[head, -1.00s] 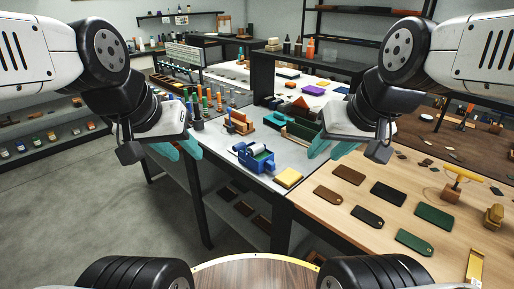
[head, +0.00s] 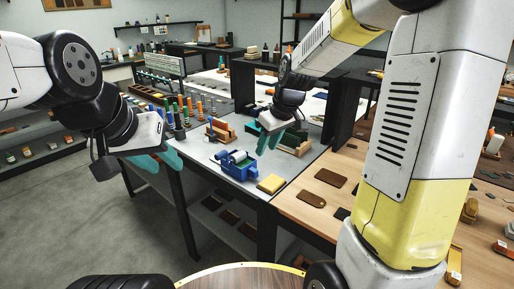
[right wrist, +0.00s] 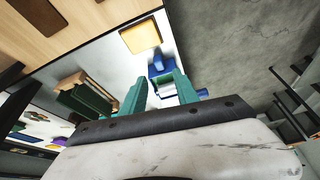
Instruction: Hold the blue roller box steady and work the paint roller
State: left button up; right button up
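The blue roller box (head: 233,166) stands on the grey table top near its front edge. The paint roller (head: 242,161), greenish and pale, sits in it; it also shows between my right fingers in the right wrist view (right wrist: 168,88). My right gripper (head: 269,141) is open and empty, above and behind the box, its teal fingers pointing down. In the right wrist view the fingers partly hide the box (right wrist: 157,70). My left gripper (head: 163,162) is open and empty, left of the box and apart from it, off the table's left edge.
A yellow block (head: 271,184) lies right of the box; a wooden holder (head: 220,131) stands behind it. Green and wooden blocks (head: 296,143) stand beside my right gripper. A row of coloured-handled tools (head: 187,110) stands at back left. Brown pieces lie on the wooden table (head: 300,205).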

jog(key=n, duration=0.1)
send_near(255, 170)
jog(key=w+f, duration=0.1)
jog(key=shift+g, duration=0.3)
jog(key=shift+x, duration=4.15)
jog(key=shift+a+r, duration=0.1)
jog(key=shift+a, duration=0.1)
jog(key=c, duration=0.7)
grip_shut()
jog(key=o, duration=0.8)
grip_release()
jog(key=shift+o, duration=0.2)
jog(key=shift+c, duration=0.2)
grip_shut()
